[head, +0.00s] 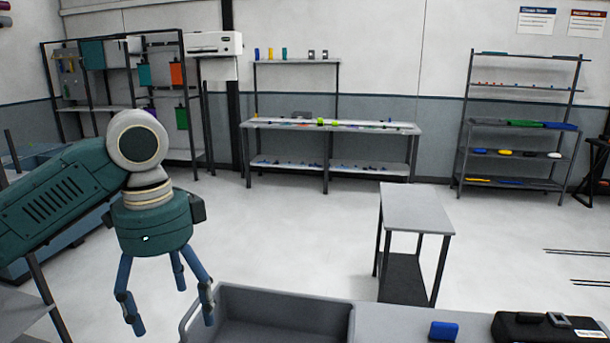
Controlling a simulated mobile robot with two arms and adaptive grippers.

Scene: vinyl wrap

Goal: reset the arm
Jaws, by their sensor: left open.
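My left arm comes in from the left in the head view, teal with a white wrist joint. My left gripper (170,318) points down with its blue fingers spread open. Nothing shows between the fingers. It hangs in front of the left end of a grey bin (285,308), close to the bin's handle in the picture. I cannot tell how far apart they are in depth. My right gripper is not in view.
A blue block (443,331) and a black case (550,328) lie on a grey surface (385,322) at the front right. A small grey table (415,208) stands beyond. A workbench (330,126) and shelves (520,130) line the back wall. Open floor (290,230) lies between.

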